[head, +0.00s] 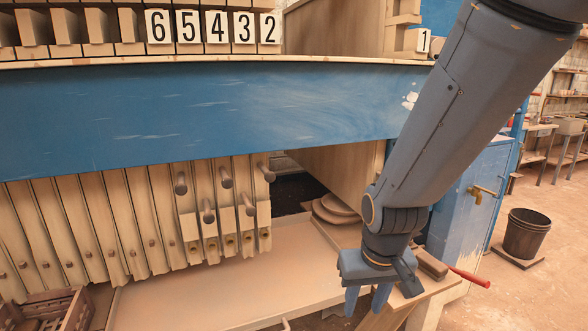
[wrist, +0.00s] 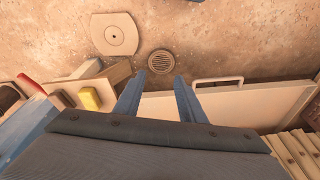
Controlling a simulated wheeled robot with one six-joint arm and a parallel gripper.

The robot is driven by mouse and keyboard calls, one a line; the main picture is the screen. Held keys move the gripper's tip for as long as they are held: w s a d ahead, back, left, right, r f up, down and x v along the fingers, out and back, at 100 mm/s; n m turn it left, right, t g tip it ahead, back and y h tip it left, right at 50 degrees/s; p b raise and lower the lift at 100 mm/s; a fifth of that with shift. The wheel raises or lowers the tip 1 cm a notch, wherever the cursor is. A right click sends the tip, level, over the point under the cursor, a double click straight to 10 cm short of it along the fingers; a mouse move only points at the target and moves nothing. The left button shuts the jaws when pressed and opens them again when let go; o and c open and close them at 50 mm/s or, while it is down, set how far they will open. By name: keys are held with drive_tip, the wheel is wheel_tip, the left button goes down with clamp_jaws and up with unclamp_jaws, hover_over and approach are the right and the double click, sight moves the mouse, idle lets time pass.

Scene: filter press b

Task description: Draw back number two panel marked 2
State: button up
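The number 2 label (head: 269,28) is the rightmost of a row reading 6, 5, 4, 3, 2 above the blue beam. Below the beam, the rightmost panel of the stack (head: 262,215) has a round peg handle (head: 266,172) and lines up roughly with that label; the beam hides the panel's middle. A panel marked 1 (head: 423,40) stands apart to the right, across a gap. My gripper (head: 368,302) points down, right of the panels and well away from them. Its fingers are apart and empty, also in the wrist view (wrist: 159,77).
The blue beam (head: 200,115) runs across above the handles. A pale tray (head: 220,290) lies below the panels. A small bench (head: 405,300) with a red-handled tool (head: 468,276) is close to my gripper. In the wrist view, a yellow block (wrist: 90,98) lies on the bench. A bucket (head: 525,233) stands right.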

drive_tip(key=w+a+t+b, duration=0.1)
drive_tip(key=w+a+t, duration=0.2)
drive_tip(key=w, duration=0.6)
drive_tip(key=t+y+b, duration=0.4)
drive_tip(key=t+y, duration=0.1)
drive_tip(key=t, duration=0.7)
approach(264, 167)
drive_tip(key=shift+w+a+f+n, duration=0.15)
drive_tip(key=shift+w+f+n, duration=0.05)
drive_tip(key=shift+w, duration=0.3)
drive_tip(key=shift+w+a+f+n, duration=0.15)
drive_tip(key=shift+w+n, duration=0.05)
drive_tip(key=shift+w, duration=0.3)
drive_tip(key=shift+p+x, duration=1.1)
drive_tip(key=shift+x, duration=2.85)
drive_tip(key=shift+f, duration=0.1)
clamp_jaws()
